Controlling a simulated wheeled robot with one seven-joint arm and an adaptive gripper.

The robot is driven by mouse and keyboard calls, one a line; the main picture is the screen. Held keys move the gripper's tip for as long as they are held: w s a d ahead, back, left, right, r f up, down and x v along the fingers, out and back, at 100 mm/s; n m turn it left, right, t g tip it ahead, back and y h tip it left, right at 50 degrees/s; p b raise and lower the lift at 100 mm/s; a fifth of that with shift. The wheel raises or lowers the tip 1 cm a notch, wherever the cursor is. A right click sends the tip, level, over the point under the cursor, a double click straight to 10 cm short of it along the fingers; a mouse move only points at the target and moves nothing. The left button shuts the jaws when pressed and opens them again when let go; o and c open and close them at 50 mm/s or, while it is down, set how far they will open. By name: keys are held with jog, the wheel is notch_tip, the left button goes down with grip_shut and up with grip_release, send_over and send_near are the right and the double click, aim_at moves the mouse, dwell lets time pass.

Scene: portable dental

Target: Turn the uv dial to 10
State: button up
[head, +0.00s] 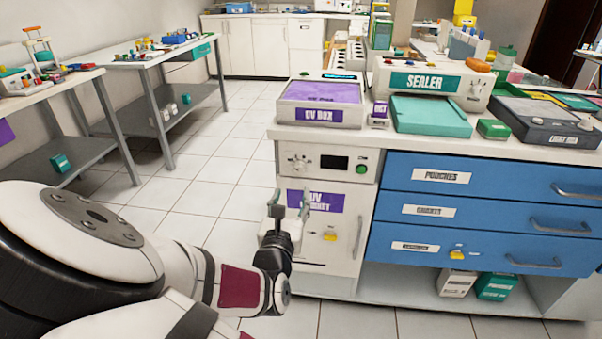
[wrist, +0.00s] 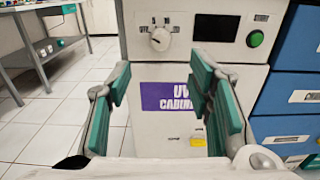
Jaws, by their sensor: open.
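The uv dial (wrist: 160,40) is a round white knob on the upper panel of the white UV cabinet (wrist: 140,120), left of a dark display. Small marks surround it, too small to read surely. In the head view the dial (head: 298,163) is small, near the panel's left side. My gripper (wrist: 160,82) is open and empty, its teal-padded fingers spread in front of the purple UV cabinet label (wrist: 168,96). The fingers are below the dial in the picture and appear apart from it. In the head view my gripper (head: 291,205) stands before the cabinet's front.
A green button (head: 361,169) sits right of the display (head: 320,163). The cabinet door has a yellow latch (head: 330,236) and a vertical handle (head: 358,236). Blue drawers (head: 480,177) adjoin on the right. A purple-lidded UV box (head: 320,103) stands on the counter.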

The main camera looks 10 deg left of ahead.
aim_at(299, 171)
jog(key=w+b, duration=0.2)
jog(key=w, duration=0.9)
jog(key=shift+d+b, duration=0.2)
jog(key=shift+b, duration=0.15)
grip_shut()
